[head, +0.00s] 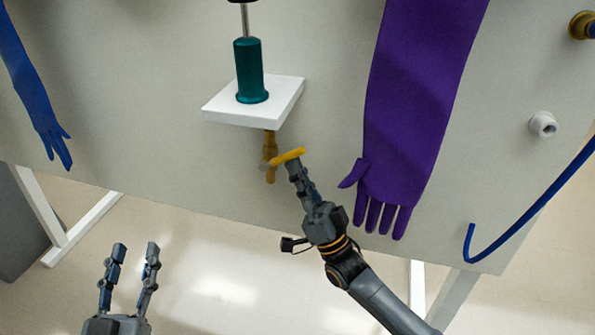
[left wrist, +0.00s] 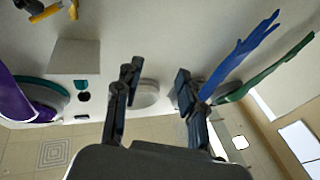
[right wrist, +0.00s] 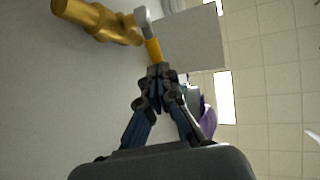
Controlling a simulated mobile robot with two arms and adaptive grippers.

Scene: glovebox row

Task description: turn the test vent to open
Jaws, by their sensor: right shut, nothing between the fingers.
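The test vent is a brass valve (head: 270,145) under a small white shelf, with a yellow lever handle (head: 288,157) sticking out to the right. In the right wrist view the brass body (right wrist: 95,18), a grey hub and the yellow handle (right wrist: 153,50) show close up. My right gripper (head: 293,164) is shut with its fingertips against or very near the handle's end; contact is not clear. In the right wrist view its fingertips (right wrist: 161,70) are together below the handle, with nothing between them. My left gripper (head: 135,247) is open and empty, low at the left.
A white shelf (head: 285,108) above the valve holds a green cylinder (head: 250,72). A purple glove (head: 415,110) hangs right of my right gripper, and a blue glove (head: 38,110) at the far left. A blue hose (head: 530,210) and white knob (head: 543,124) are at the right.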

